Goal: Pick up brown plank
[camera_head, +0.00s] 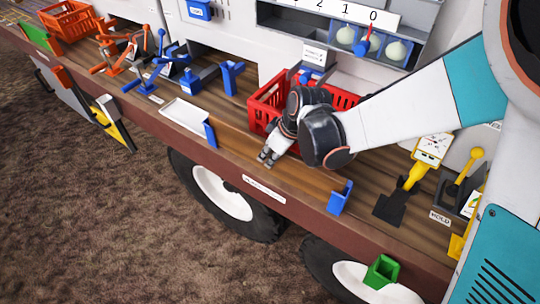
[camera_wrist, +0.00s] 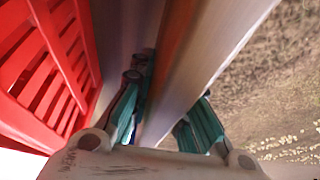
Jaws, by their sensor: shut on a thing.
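The brown plank (camera_head: 303,178) lies along the front edge of the wooden bench, between two blue brackets. My gripper (camera_head: 266,158) points down at the plank, near its middle. In the wrist view the plank (camera_wrist: 190,62) runs lengthwise between my two teal fingers (camera_wrist: 168,122), with one finger on each side. My gripper is shut on the plank. The fingers and my wrist hide part of the plank. I cannot tell whether it is clear of the bench.
One blue bracket (camera_head: 210,134) stands left of the plank and another (camera_head: 341,197) right of it. A red crate (camera_head: 266,105) stands close behind my gripper; it also shows in the wrist view (camera_wrist: 45,75).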

